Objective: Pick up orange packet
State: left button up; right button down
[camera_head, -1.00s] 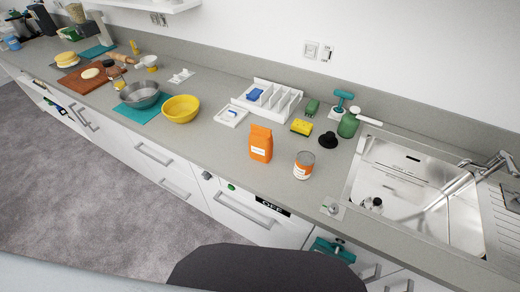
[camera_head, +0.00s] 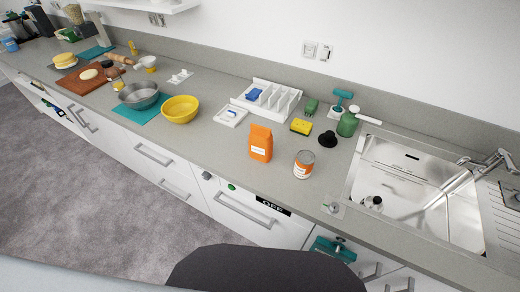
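The orange packet (camera_head: 261,143) stands upright on the grey counter, near the middle of the head view. It has a white label on its front. A can with an orange and white label (camera_head: 304,164) stands just to its right, apart from it. Neither of my grippers shows in the head view. A dark rounded shape at the bottom centre is probably part of my own body.
A yellow bowl (camera_head: 180,109) stands left of the packet. Behind are a white divided rack (camera_head: 266,99), a yellow sponge (camera_head: 300,126) and a black knob-like item (camera_head: 327,139). A steel sink (camera_head: 420,190) lies right. Counter in front of the packet is clear.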

aim_at(261, 138)
jog(key=k+j, duration=0.15)
jog(key=j, duration=0.2)
jog(key=k+j+z, duration=0.1)
jog(key=j, duration=0.25)
jog(key=k+j+z, duration=0.1)
jog(key=k+j, duration=0.15)
jog(key=j, duration=0.1)
